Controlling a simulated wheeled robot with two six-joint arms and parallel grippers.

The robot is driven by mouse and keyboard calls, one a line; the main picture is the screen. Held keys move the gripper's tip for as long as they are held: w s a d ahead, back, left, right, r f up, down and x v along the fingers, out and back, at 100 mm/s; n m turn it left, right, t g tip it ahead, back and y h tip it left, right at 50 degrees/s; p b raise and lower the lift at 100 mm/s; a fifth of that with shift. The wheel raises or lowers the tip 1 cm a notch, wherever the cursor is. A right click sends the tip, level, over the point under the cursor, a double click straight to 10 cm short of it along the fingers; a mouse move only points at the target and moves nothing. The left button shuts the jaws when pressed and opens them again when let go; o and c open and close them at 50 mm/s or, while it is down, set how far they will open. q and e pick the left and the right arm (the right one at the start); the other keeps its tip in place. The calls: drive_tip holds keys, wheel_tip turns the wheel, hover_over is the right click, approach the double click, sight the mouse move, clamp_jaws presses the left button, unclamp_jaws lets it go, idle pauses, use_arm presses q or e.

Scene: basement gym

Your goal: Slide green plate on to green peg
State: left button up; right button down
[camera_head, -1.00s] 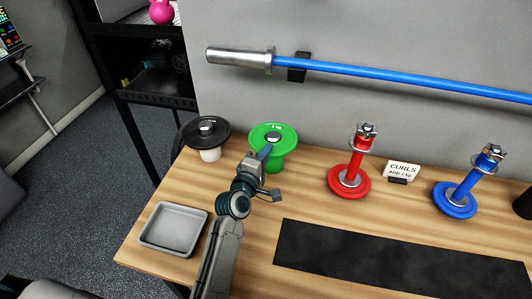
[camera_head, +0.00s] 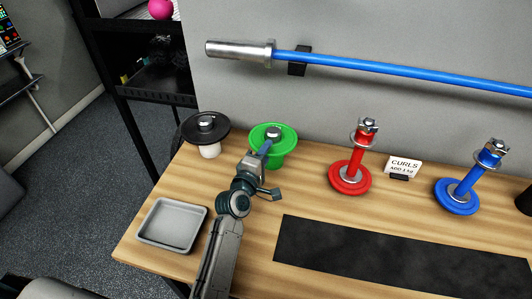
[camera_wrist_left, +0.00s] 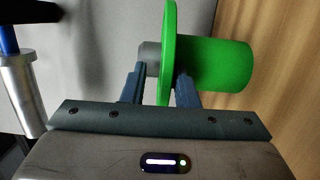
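The green plate (camera_head: 259,132) sits flat on top of a short green cylinder (camera_head: 281,161), with a grey hub in its middle. In the left wrist view, the plate (camera_wrist_left: 168,30) shows edge-on, with the green cylinder (camera_wrist_left: 218,63) to its right and the grey hub (camera_wrist_left: 149,58) to its left. My left gripper (camera_head: 266,149) is at the plate's near rim. In the left wrist view its fingers (camera_wrist_left: 160,88) straddle the rim, one on each face, with a gap on the hub side. My right gripper is not in view. I cannot tell a separate green peg from the cylinder.
A black plate (camera_head: 216,135) on a pale stand is left of the green one. Red (camera_head: 350,178) and blue (camera_head: 455,198) plates with upright posts stand right, beside a CURLS card (camera_head: 404,166). A grey tray (camera_head: 172,225) and black mat (camera_head: 400,260) lie nearer. A blue-shafted bar (camera_head: 400,75) hangs behind.

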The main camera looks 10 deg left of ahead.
use_arm(q)
drive_tip(key=shift+o, duration=0.4)
drive_tip(key=shift+s, duration=0.1)
drive_tip(key=shift+f, duration=0.25)
drive_tip(key=s+a+b, duration=0.2)
drive_tip(key=s+b, duration=0.1)
drive_tip(key=s, duration=0.7)
drive_tip(key=shift+s+r, duration=0.15)
drive_tip(key=shift+s, duration=0.15)
